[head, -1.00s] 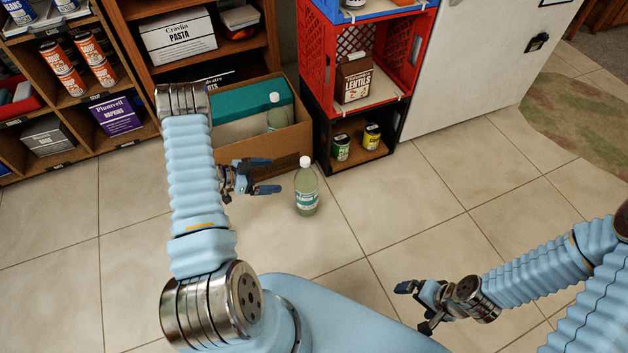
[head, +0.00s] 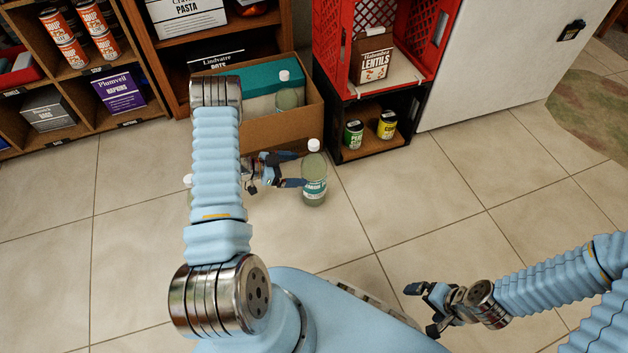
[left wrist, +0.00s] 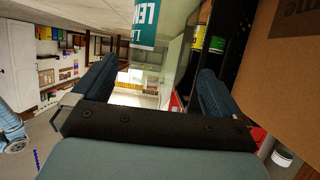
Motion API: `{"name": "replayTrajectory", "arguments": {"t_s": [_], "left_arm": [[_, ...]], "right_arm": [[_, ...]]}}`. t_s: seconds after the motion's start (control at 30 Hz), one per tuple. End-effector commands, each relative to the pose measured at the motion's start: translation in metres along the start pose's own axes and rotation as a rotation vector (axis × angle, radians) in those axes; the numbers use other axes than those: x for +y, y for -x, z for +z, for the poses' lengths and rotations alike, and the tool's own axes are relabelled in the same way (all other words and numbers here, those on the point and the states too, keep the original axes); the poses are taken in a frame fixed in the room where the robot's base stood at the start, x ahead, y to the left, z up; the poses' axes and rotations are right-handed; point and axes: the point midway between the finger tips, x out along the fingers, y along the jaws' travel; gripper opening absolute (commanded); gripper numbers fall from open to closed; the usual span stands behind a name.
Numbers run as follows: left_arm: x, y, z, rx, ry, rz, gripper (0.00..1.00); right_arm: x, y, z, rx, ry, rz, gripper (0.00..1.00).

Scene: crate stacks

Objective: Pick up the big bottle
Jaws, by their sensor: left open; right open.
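A big pale green bottle (head: 314,190) with a white cap and teal label stands upright on the tiled floor in the head view. My left gripper (head: 298,169) is open at the bottle's left side, its fingertips close to the bottle. In the left wrist view the teal label (left wrist: 146,22) shows at the top, beyond the open fingers (left wrist: 158,72). I cannot tell whether they touch the bottle. My right gripper (head: 423,310) is open and empty above the floor at lower right.
A cardboard box (head: 285,131) holding a similar bottle (head: 287,98) stands behind. A black crate (head: 344,154) with two cans sits under a red crate (head: 446,40). Another white-capped bottle (head: 188,181) is mostly hidden by my left arm. Floor at right is clear.

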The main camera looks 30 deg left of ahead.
Motion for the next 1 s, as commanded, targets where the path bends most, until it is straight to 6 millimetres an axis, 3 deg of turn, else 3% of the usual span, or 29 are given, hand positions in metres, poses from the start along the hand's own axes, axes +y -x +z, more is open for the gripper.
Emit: {"name": "replayTrajectory", "arguments": {"t_s": [0.1,0.37,0.6,0.8,0.83,1.0], "left_arm": [[0.000,-0.017,0.001,0.000,0.000,0.001,1.00],[0.000,-0.037,0.005,0.000,-0.001,0.002,1.00],[0.000,-0.073,0.008,0.000,-0.002,0.002,1.00],[-0.001,-0.075,0.007,-0.001,-0.001,0.000,1.00],[-0.001,-0.075,0.007,-0.001,-0.001,0.000,0.98],[-0.001,-0.075,0.007,-0.001,-0.001,0.000,0.72]], "right_arm": [[0.001,-0.003,0.000,-0.001,0.000,-0.001,1.00],[0.002,-0.007,0.000,-0.001,0.000,-0.001,1.00],[0.004,-0.013,0.000,0.001,0.000,-0.001,1.00],[0.004,-0.013,0.000,0.001,0.000,-0.001,1.00],[0.004,-0.013,0.000,0.001,0.000,-0.001,1.00],[0.004,-0.013,0.000,0.001,0.000,-0.001,1.00]]}}
